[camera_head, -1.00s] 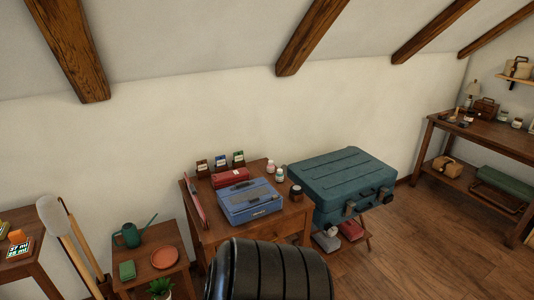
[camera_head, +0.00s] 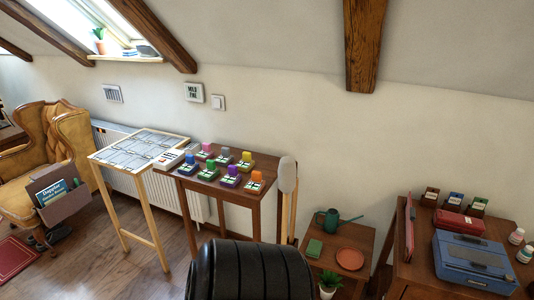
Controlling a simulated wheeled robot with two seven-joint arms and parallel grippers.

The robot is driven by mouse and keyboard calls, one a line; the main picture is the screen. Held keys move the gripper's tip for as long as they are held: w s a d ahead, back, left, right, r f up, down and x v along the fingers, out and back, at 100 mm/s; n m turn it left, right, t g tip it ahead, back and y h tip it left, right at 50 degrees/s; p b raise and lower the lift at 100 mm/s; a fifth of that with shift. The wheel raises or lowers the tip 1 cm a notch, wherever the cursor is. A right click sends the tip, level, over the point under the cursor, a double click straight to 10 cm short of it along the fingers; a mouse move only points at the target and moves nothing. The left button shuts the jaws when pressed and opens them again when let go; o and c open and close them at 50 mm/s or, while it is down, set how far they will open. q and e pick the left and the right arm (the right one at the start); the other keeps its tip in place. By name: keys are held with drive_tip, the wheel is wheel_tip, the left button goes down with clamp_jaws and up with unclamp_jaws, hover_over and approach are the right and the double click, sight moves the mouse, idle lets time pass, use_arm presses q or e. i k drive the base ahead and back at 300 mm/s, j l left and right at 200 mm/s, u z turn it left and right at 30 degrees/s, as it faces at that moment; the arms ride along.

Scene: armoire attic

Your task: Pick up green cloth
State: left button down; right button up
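A small green block-like item (camera_head: 314,248), perhaps the folded green cloth, lies on the low wooden side table (camera_head: 335,263), left of a terracotta saucer and in front of a green watering can (camera_head: 331,221). It is small in view and I cannot make out its texture. Neither of my grippers is in view. A black ribbed part of my own body fills the bottom centre, in front of the side table's left.
A wooden table (camera_head: 262,167) with several colourful small items stands left of the side table. A light-framed table (camera_head: 92,160) and armchair (camera_head: 20,165) are farther left. A desk at right holds a blue typewriter case (camera_head: 474,262). Open floor shows at lower left.

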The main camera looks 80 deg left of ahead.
sight(315, 248)
drive_tip(key=j+u, duration=0.1)
drive_tip(key=u, duration=2.05)
